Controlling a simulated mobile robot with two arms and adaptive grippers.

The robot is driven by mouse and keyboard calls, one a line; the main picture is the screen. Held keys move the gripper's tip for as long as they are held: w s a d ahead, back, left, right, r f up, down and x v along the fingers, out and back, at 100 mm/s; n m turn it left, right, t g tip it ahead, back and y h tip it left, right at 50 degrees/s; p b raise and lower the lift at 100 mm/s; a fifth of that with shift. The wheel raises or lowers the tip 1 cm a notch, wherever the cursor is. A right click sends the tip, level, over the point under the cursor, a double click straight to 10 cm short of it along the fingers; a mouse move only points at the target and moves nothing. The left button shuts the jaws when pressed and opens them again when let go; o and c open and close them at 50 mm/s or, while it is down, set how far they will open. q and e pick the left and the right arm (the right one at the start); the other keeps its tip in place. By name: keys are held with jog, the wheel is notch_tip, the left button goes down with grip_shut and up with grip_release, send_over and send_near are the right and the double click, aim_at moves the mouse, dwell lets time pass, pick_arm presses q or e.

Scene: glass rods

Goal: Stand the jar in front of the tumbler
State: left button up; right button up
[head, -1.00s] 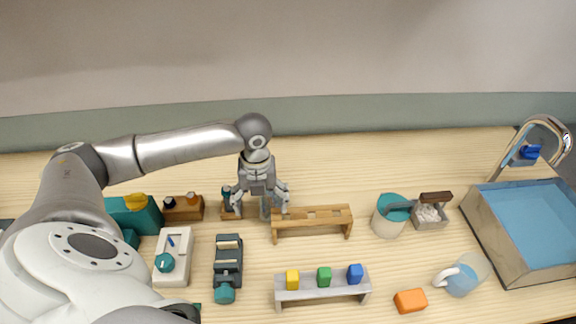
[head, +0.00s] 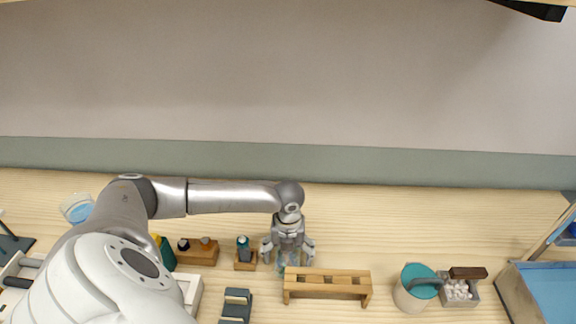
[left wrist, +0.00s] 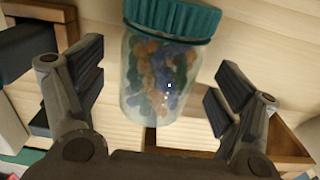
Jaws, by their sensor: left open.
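The jar (left wrist: 157,78) shows large in the left wrist view. It is clear, with a ribbed teal lid (left wrist: 175,17) and mixed orange, green and blue contents. It stands between the two spread fingers of my left gripper (left wrist: 157,88), with a gap on each side. In the head view my left gripper (head: 288,257) points down just behind the wooden rack, and mostly hides the jar. A clear glass with light blue in it (head: 77,208), which looks like the tumbler, stands at the far left, partly behind my arm. My right gripper is not in view.
A wooden rack (head: 327,276) stands close in front of my left gripper. A small wooden holder with a teal-topped vial (head: 244,250) is just left of it. A teal-topped pot (head: 416,287) and a blue-floored tray (head: 548,295) are at the right. The table behind is clear.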

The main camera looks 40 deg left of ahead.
pick_arm(q)
jog(key=shift+s+f, duration=0.1)
jog(key=shift+f, duration=1.3)
jog(key=c, duration=1.3)
jog(key=shift+r, duration=0.1)
jog(key=shift+c, duration=0.2)
